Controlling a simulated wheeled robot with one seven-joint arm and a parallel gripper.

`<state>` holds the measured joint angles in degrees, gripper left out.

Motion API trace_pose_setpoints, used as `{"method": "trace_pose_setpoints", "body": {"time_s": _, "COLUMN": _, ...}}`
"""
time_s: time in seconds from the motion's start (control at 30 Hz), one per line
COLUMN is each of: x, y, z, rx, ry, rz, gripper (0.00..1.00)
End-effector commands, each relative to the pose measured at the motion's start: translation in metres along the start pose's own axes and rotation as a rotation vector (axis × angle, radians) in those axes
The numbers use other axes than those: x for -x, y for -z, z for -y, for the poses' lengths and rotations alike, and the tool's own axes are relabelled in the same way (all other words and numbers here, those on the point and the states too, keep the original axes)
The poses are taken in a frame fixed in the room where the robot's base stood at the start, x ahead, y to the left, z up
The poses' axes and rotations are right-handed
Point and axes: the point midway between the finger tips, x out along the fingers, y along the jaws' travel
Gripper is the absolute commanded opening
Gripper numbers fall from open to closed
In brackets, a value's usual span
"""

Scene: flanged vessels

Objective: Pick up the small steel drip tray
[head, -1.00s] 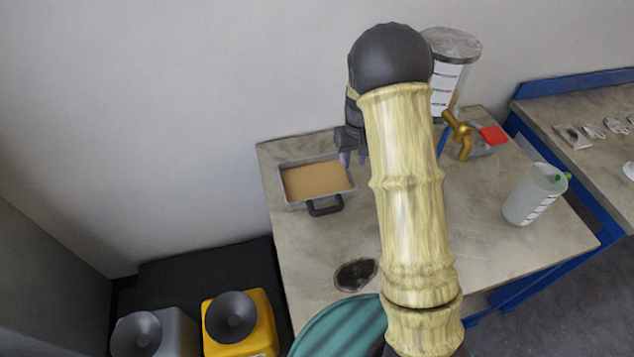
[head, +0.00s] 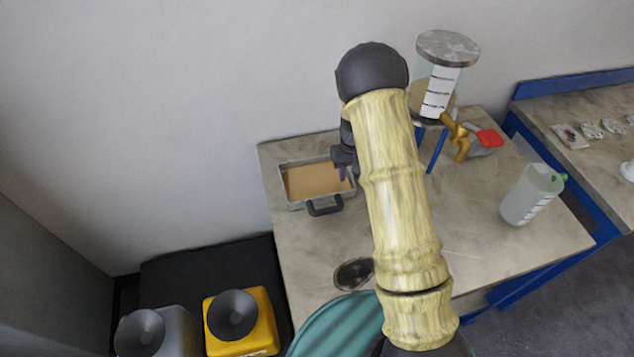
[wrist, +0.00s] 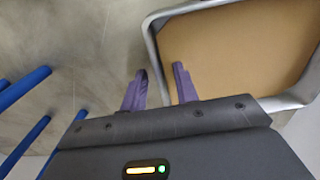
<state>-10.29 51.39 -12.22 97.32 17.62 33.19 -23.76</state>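A small steel tray (head: 290,202) with a flat tan fill and a black handle sits at the back left of the bench. It also shows in the wrist view (wrist: 150,35), at upper right. My gripper (head: 343,174) is at the tray's right side. In the wrist view my gripper (wrist: 160,72) is open and empty. I cannot tell how high the fingertips are above the rim.
A clear vessel (head: 440,85) with a brass tap (head: 458,138) stands on blue legs right of my arm. A red-handled item (head: 489,138) lies beside it. A translucent jug (head: 531,194) stands at right, and a dark round patch (head: 353,274) lies at the front.

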Motion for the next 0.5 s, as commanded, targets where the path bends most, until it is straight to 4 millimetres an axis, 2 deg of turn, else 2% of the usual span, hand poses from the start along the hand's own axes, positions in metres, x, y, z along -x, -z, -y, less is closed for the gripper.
{"method": "trace_pose_setpoints", "body": {"time_s": 0.47, "x": -0.0001, "y": 0.0001, "z": 0.0001, "rx": 0.000, "ry": 0.000, "rz": -0.001, "gripper": 0.30}}
{"method": "trace_pose_setpoints", "body": {"time_s": 0.5, "x": -0.0001, "y": 0.0001, "z": 0.0001, "rx": 0.000, "ry": 0.000, "rz": -0.001, "gripper": 0.26}}
